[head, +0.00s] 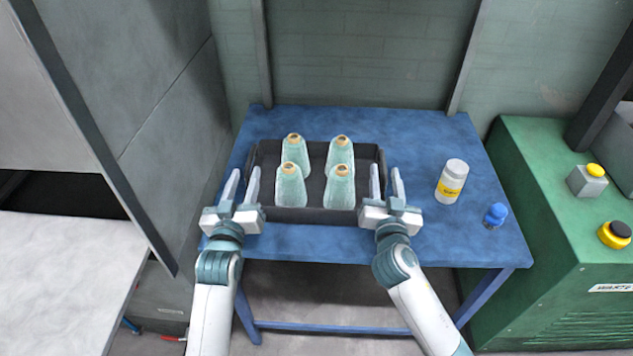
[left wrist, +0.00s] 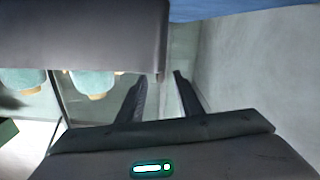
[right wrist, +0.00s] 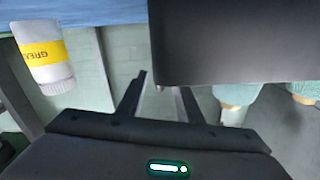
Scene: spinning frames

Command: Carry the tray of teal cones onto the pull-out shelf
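The black tray (head: 310,215) lies on the blue table and holds several teal cones (head: 292,187) with tan tops, all upright. My left gripper (head: 242,180) is at the tray's left wall with its fingers apart. In the left wrist view, the wall's lip lies between the spread fingertips (left wrist: 158,76). My right gripper (head: 386,178) is at the right wall, fingers apart, one on each side of it; it also shows open in the right wrist view (right wrist: 160,82). A pale flat surface (head: 60,270) at the lower left may be the pull-out shelf.
On the blue table (head: 420,125), right of the tray, stand a white bottle with a yellow label (head: 452,182) and a small blue-capped item (head: 495,215). A green machine (head: 540,170) stands at the right. A grey panel with a dark upright edge (head: 95,130) is at the left.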

